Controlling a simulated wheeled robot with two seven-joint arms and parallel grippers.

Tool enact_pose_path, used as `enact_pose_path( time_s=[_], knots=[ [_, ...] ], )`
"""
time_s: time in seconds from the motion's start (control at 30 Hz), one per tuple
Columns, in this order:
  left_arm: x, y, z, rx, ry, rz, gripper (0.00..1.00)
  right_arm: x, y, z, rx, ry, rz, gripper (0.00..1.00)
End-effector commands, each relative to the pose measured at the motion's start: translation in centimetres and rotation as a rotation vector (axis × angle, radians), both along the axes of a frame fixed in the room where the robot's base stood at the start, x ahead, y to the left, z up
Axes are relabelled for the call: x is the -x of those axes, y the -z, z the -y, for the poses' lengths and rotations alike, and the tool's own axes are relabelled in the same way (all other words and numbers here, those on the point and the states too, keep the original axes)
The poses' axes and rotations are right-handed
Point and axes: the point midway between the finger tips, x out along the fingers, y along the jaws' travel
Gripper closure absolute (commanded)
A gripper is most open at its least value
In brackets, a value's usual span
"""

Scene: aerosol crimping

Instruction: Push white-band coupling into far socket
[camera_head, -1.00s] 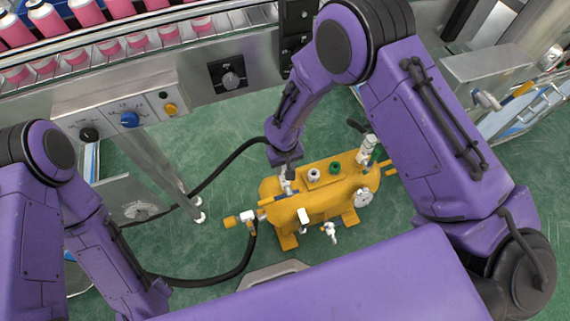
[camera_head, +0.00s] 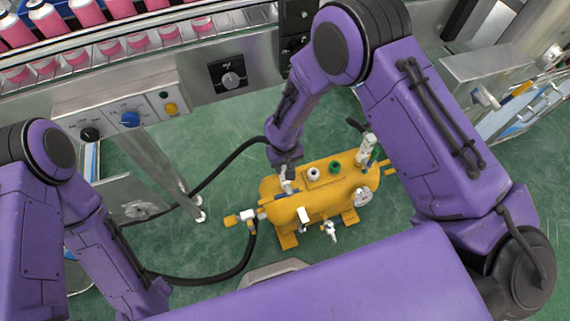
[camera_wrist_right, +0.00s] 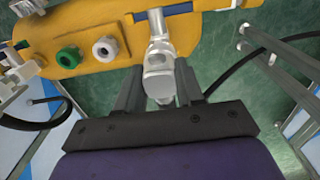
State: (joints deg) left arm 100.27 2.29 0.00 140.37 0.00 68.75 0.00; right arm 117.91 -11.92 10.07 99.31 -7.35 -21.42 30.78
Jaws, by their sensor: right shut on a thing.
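The yellow tank (camera_head: 320,200) stands on the floor in the middle of the head view. My right gripper (camera_head: 287,176) is over its upper left end, pointing down. In the right wrist view, my right gripper (camera_wrist_right: 158,92) is shut on a pale grey-white coupling (camera_wrist_right: 158,78). The coupling's far end meets a light fitting at the edge of the tank (camera_wrist_right: 90,25); I cannot tell how deep it sits, and no distinct white band shows. A second white coupling (camera_head: 249,215) is at the tank's left end, with a black hose. My left gripper is out of frame.
A black hose (camera_head: 225,164) runs behind my right gripper. The conveyor with pink cans (camera_head: 110,45) is at upper left.

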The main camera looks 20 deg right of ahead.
Motion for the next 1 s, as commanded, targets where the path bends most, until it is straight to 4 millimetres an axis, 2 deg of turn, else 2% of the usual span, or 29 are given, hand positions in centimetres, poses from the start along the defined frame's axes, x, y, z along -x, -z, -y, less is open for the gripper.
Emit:
enact_pose_path(
  time_s=[0.03,0.07,0.13,0.17,0.47,0.57,0.8,1.0],
  knots=[
    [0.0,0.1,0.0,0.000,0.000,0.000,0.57,0.0,0.1,0.0,0.000,0.000,0.000,1.00],
    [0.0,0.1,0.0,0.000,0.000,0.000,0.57,0.0,0.1,0.0,0.000,0.000,0.000,0.60],
    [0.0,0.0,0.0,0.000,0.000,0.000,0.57,0.0,0.1,0.0,0.000,0.000,0.000,0.37],
    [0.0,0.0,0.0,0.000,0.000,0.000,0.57,0.0,0.1,0.0,0.000,0.000,0.000,0.33],
    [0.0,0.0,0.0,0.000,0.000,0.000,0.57,0.0,-0.2,0.0,0.000,0.000,0.000,0.33],
    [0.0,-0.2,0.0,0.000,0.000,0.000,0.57,-0.1,-1.7,0.0,0.000,0.001,0.002,0.33],
    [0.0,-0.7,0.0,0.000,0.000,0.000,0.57,-0.1,-7.4,-0.1,0.000,0.000,0.003,0.33],
    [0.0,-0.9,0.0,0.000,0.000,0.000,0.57,0.0,-10.2,-0.1,0.000,0.000,0.001,0.33]
  ],
)
